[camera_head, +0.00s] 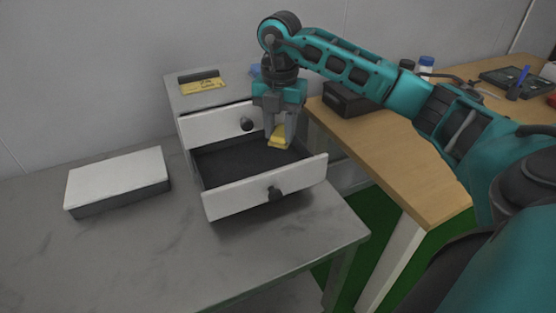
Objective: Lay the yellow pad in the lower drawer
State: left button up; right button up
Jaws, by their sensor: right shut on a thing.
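The yellow pad (279,140) is small and is held between the fingers of my right gripper (280,132). The gripper points down and is shut on the pad, over the right part of the open lower drawer (233,205). The drawer has a white front, a dark round knob and a dark inside that looks empty. I cannot tell whether the pad touches the drawer floor. The upper drawer (213,125) above it is shut. My left gripper is not in view.
A white box-like block (118,178) lies on the grey table (130,260) to the left. The cabinet top (185,98) bears a yellow-and-black item (202,84). A wooden table (425,185) at right holds a dark box (347,101), bottles and tools. The grey table's front is clear.

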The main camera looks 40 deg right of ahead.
aim_at(279, 133)
notch_tip(279, 133, down, 3)
jog(key=shift+r, duration=0.1)
jog(key=shift+f, duration=0.6)
notch_tip(279, 133, down, 4)
jog(key=shift+r+b, duration=0.1)
jog(key=shift+b, duration=0.4)
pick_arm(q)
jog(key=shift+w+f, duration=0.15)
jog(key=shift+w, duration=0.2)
pick_arm(e)
jog(key=shift+r, duration=0.1)
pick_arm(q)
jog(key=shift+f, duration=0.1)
pick_arm(e)
jog(key=o, duration=1)
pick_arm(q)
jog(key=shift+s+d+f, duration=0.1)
